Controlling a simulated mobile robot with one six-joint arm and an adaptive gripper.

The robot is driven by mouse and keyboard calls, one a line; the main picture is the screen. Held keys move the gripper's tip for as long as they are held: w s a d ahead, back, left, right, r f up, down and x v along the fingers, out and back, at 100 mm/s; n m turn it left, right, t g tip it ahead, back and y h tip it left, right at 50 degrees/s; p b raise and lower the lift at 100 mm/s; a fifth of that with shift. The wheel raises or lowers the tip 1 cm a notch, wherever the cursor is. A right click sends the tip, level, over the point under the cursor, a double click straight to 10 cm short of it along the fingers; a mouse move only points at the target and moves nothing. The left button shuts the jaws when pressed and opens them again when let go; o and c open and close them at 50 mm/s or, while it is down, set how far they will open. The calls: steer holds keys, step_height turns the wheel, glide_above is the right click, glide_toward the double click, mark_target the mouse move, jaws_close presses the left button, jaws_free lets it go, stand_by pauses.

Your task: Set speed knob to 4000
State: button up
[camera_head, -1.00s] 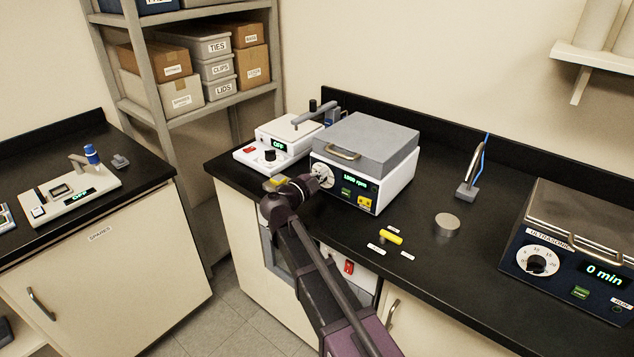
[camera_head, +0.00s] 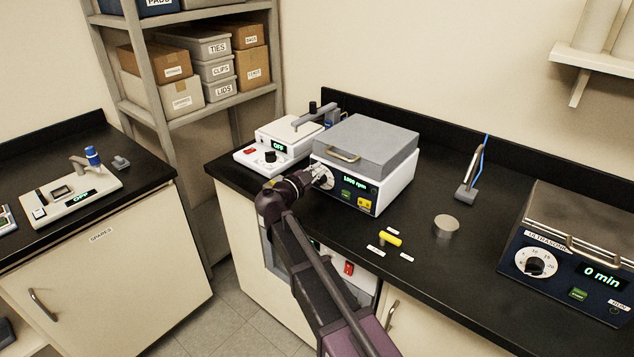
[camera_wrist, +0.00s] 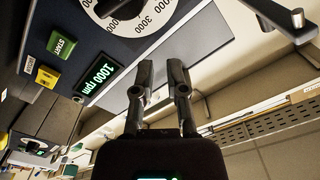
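The centrifuge-like box (camera_head: 372,150) with a grey lid and white body stands on the black bench; its dark front panel carries the speed knob dial (camera_head: 329,179) and a green display (camera_head: 360,184) reading 1000 rpm. In the wrist view the black knob (camera_wrist: 119,8) sits at the top edge, partly cut off, on a white dial marked 3000 and 4000, and the display (camera_wrist: 101,78) also reads 1000 rpm. My gripper (camera_wrist: 158,82) is open and empty, its fingertips apart and below the knob in that view. In the head view it partly covers the dial.
A green START button (camera_wrist: 61,45) and a yellow button (camera_wrist: 47,76) lie beside the display.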

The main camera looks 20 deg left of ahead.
steer(key=shift+w+a+r+n, duration=0.15)
steer(key=shift+a+n, duration=0.15)
steer(key=shift+n, duration=0.3)
steer(key=shift+w+a+n, duration=0.25)
steer(key=shift+a+n, duration=0.35)
steer(key=shift+n, duration=0.6)
steer(key=shift+w+a+n, duration=0.2)
steer(key=shift+a+n, duration=0.4)
steer(key=shift+n, duration=0.6)
steer(key=shift+w+a+f+n+b, duration=0.15)
steer(key=shift+a+n, duration=0.2)
steer(key=shift+n, duration=0.45)
steer(key=shift+w+a+f+n+b, duration=0.2)
steer(key=shift+a+n, duration=0.2)
steer(key=shift+n, duration=0.4)
steer(key=shift+w+a+f+n+b, duration=0.15)
steer(key=shift+a+n, duration=0.2)
steer(key=shift+n, duration=0.45)
steer(key=shift+a+f, duration=0.1)
steer(key=n, duration=0.1)
steer(key=a+f+n+b, duration=0.1)
steer(key=shift+w+f+n, duration=0.1)
steer(key=shift+w+n, duration=0.15)
steer(key=shift+n, duration=0.15)
steer(key=shift+w+a+f+n+b, duration=0.1)
steer(key=shift+a+f+n+b, duration=0.1)
steer(key=shift+n, duration=0.3)
steer(key=shift+a+f+n+b, duration=0.1)
steer(key=shift+n+b, duration=0.1)
steer(key=shift+n, duration=0.3)
